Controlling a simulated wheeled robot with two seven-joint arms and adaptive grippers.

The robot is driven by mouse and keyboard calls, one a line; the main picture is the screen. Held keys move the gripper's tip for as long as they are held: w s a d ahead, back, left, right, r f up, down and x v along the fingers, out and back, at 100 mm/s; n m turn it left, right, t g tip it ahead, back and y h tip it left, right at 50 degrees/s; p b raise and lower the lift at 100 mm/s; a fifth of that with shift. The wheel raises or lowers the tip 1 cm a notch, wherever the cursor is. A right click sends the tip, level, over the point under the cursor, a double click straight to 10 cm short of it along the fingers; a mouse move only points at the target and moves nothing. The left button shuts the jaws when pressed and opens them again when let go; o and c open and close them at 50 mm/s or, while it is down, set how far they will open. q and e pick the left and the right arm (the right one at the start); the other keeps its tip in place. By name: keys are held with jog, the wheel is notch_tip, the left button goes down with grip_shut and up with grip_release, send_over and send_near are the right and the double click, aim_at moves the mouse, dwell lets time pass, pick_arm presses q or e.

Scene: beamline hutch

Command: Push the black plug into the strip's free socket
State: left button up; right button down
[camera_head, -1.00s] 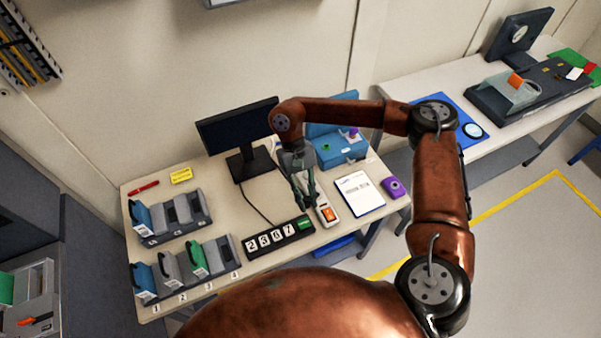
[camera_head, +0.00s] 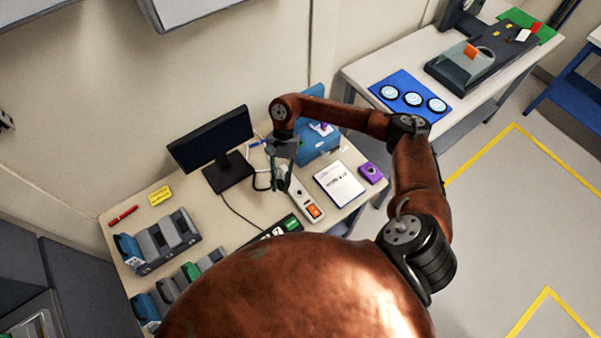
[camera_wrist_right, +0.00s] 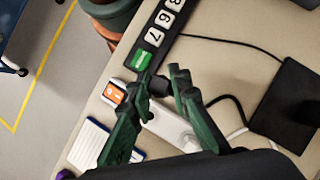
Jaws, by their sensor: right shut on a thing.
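The power strip (camera_head: 314,211) is pale, with an orange switch at its near end. It lies on the desk and also shows in the wrist view (camera_wrist_right: 170,125). My right gripper (camera_head: 281,182) is over the strip's far, left side. In the wrist view its dark green fingers (camera_wrist_right: 162,78) are shut on the black plug (camera_wrist_right: 159,87), a small dark block between the tips. The plug appears beside or above the strip; I cannot tell whether it touches. The fingers hide part of the strip, and the free socket cannot be made out. My left gripper is not in view.
A monitor (camera_head: 213,142) stands behind, left of the gripper. A notepad (camera_head: 339,184), purple box (camera_head: 371,172) and blue case (camera_head: 318,140) are to the right. Cables (camera_wrist_right: 235,112) run across the desk near the fingers.

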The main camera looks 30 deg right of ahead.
jog(key=shift+s+d+f+m+t+y+p, duration=0.1)
jog(key=shift+d+f+m+t+y+p, duration=0.4)
jog(key=shift+d+f+m, duration=0.8)
jog(key=shift+w+d+f+m+t+y+p, duration=0.15)
jog(key=shift+d+f+m+t, duration=0.55)
jog(key=shift+d+f+m, duration=0.6)
jog(key=shift+s+d+f+m+t+y+p, duration=0.15)
jog(key=shift+d+f+m+t+y+p, duration=0.35)
jog(key=shift+d+f+m, duration=0.8)
jog(key=shift+a+f+b, duration=0.15)
jog(key=shift+f, duration=0.4)
jog(key=shift+a+f+b, duration=0.15)
jog(key=shift+f, duration=0.35)
pick_arm(q)
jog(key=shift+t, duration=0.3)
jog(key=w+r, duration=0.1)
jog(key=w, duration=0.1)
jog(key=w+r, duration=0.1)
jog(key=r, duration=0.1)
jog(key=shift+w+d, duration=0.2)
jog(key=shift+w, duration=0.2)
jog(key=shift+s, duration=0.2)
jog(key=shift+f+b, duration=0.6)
jog(key=shift+b, duration=0.05)
pick_arm(e)
jog(key=shift+f, duration=0.6)
jog(key=c, duration=1.7)
grip_release()
